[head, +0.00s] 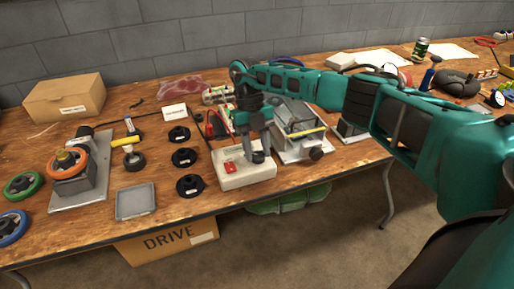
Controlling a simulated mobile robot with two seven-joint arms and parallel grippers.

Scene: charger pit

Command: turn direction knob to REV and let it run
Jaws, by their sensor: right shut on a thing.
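A white control box (247,177) sits near the front edge of the bench, with a red switch (230,167) on its top left. My right gripper (257,154) points down over the right part of this box and is shut on a small dark knob (258,157) there. The knob is mostly hidden by the fingers, so I cannot read its setting or any marking. My left gripper is not in view.
A grey machine (300,140) stands just right of the box. Several black round parts (184,157) lie to its left, with a grey tray (135,202) beyond. A fixture with an orange ring (68,162) and a cardboard box (64,98) stand farther left.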

